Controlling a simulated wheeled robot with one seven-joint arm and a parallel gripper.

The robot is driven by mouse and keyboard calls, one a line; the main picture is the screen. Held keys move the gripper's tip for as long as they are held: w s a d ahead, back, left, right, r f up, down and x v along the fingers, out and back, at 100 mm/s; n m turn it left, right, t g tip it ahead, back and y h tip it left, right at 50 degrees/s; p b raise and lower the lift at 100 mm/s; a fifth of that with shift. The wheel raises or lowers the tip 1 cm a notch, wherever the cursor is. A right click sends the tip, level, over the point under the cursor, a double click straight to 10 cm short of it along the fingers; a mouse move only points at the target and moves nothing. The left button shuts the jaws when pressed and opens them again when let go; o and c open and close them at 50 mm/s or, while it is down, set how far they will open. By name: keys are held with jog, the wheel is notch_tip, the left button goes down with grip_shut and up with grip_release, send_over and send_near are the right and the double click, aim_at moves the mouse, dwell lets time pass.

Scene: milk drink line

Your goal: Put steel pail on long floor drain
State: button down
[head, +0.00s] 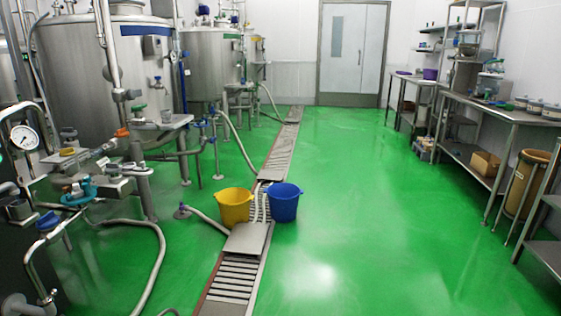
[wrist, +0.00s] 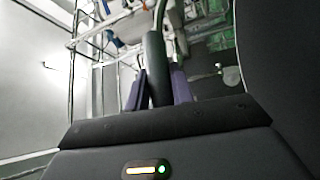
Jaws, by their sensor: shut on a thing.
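The long floor drain (head: 233,275) runs as a grated strip from the front of the green floor to near the back doors in the head view. My gripper (wrist: 159,72) shows in the wrist view, its two purple-grey fingers closed on a black handle grip (wrist: 154,60). A thin curved metal rod rises from the grip, like a pail's bail. The body of the steel pail cannot be made out in either view. My gripper does not show in the head view.
A yellow bucket (head: 234,207) and a blue bucket (head: 284,202) stand at the drain's middle. A flat steel plate (head: 248,239) covers part of it in front of them. Tanks (head: 95,75) and hoses fill the left. Steel tables (head: 490,112) line the right. The right-centre floor is clear.

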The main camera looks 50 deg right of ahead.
jog(key=shift+r, duration=0.25)
jog(key=shift+w+a+r+m+h+b, duration=0.15)
jog(key=shift+a+m+h+b, duration=0.35)
jog(key=shift+a+b, duration=0.6)
jog(key=s+a+f+m+g+h+b, duration=0.1)
jog(key=s+a+m+g+h+b, duration=0.1)
jog(key=a+h+b, duration=0.1)
jog(key=s+a+f+m+g+h+b, duration=0.1)
jog(key=s+a+m+g+h+b, duration=0.1)
jog(key=s+a+g+h+b, duration=0.1)
jog(key=s+a+f+m+g+h+b, duration=0.1)
jog(key=s+a+m+g+h+b, duration=0.1)
jog(key=s+a+h+b, duration=0.1)
jog(key=shift+a+f+m+g+b, duration=0.15)
jog(key=shift+a+f+b, duration=0.05)
jog(key=shift+a+b, duration=0.3)
jog(key=shift+a+f+m+g+b, duration=0.15)
jog(key=shift+a+b, duration=0.2)
jog(key=shift+a, duration=0.1)
jog(key=shift+s+a+f+g+h, duration=0.15)
jog(key=shift+s+a+g+h, duration=0.15)
jog(key=shift+s+a, duration=0.15)
jog(key=shift+d+f, duration=0.1)
notch_tip(320, 180, down, 6)
jog(key=b, duration=0.4)
jog(key=shift+f+b, duration=0.15)
jog(key=shift+b, duration=0.2)
